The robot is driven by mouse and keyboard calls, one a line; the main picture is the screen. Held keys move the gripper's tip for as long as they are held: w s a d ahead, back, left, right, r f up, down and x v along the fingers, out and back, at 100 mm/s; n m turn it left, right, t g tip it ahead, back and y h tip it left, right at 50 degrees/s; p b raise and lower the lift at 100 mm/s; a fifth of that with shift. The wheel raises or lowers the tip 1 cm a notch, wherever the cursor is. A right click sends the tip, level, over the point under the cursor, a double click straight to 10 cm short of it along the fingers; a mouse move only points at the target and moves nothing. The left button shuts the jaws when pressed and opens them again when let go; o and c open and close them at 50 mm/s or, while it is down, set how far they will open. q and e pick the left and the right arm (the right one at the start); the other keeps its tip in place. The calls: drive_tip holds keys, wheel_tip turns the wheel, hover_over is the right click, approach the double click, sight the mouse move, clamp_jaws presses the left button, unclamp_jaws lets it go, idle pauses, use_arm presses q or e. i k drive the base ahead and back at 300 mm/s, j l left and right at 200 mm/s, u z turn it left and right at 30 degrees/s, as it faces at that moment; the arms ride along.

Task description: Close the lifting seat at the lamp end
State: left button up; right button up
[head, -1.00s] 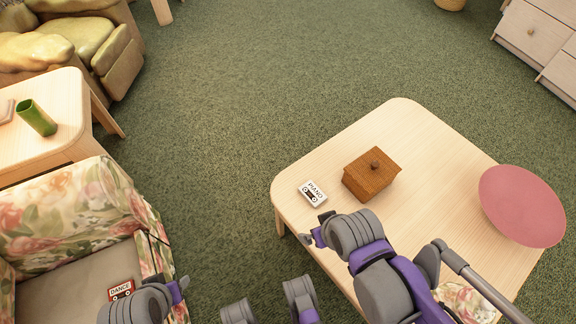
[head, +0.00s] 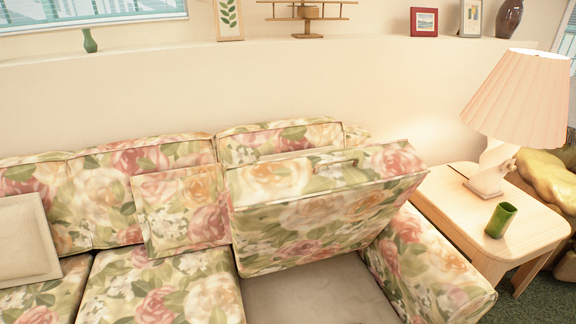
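The lifting seat (head: 315,212) at the lamp end of the floral sofa is raised, tilted up against the backrest. Below it the grey storage space (head: 318,293) lies open, and the part of its floor in view looks empty. The lamp (head: 515,100), with a pink pleated shade, stands on the side table just right of the sofa arm (head: 430,262). The front of the seat opening is cut off by the lower picture edge. Neither of my grippers is in the head view now.
The light wood side table (head: 530,228) also holds a green cup (head: 501,220). A beige cushion (head: 22,240) and a floral cushion (head: 182,210) rest on the sofa. A ledge behind holds a model plane (head: 307,14), picture frames and vases.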

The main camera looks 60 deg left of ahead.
sight(287, 212)
drive_tip(key=u, duration=1.55)
